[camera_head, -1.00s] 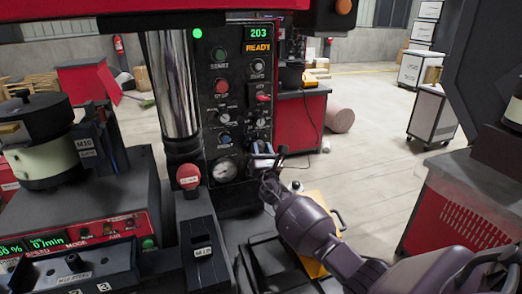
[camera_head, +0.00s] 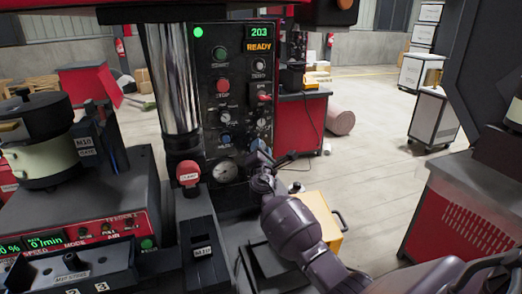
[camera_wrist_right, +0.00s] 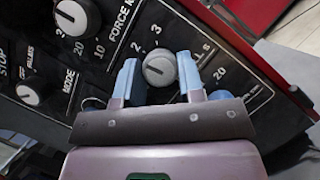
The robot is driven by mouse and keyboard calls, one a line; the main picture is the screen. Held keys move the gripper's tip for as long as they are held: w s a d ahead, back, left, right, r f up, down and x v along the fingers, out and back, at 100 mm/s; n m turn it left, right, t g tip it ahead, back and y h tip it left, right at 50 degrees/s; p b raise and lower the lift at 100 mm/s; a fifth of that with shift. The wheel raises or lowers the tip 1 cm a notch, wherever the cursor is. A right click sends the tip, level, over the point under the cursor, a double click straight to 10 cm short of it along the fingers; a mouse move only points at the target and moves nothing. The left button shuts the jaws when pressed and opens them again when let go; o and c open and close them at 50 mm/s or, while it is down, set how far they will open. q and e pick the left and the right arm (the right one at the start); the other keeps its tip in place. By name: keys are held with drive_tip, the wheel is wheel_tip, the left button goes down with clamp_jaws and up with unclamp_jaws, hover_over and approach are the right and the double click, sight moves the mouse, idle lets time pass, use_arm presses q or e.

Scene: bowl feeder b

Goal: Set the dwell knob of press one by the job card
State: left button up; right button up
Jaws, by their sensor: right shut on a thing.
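Press one's dark control panel (camera_head: 205,90) stands in the middle of the head view, its display (camera_head: 259,38) reading 203 and READY. My right gripper (camera_head: 257,150) is at the panel's lower right. In the right wrist view the gripper (camera_wrist_right: 158,75) is shut on a grey round knob (camera_wrist_right: 158,70), one blue-grey finger on each side. The knob's dark pointer line shows, and the scale marks 2 and 3 are above it. Its name label is hidden. A FORCE knob (camera_wrist_right: 75,15) and a MODE knob (camera_wrist_right: 30,95) are to the left. No readable job card shows. My left gripper is out of view.
A pressure gauge (camera_head: 223,171) and a red push button (camera_head: 188,173) are left of the gripper. The press's shiny column (camera_head: 172,80) stands left of the panel. A feeder (camera_head: 75,220) fills the left, and a yellow case (camera_head: 322,215) is beyond my arm.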

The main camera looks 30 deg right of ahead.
drive_tip(key=shift+r+m, duration=0.1)
drive_tip(key=shift+m, duration=0.7)
drive_tip(key=o, duration=0.9)
drive_tip(key=v, duration=1)
drive_tip(key=shift+s+a+b, duration=0.3)
drive_tip(key=shift+a, duration=0.05)
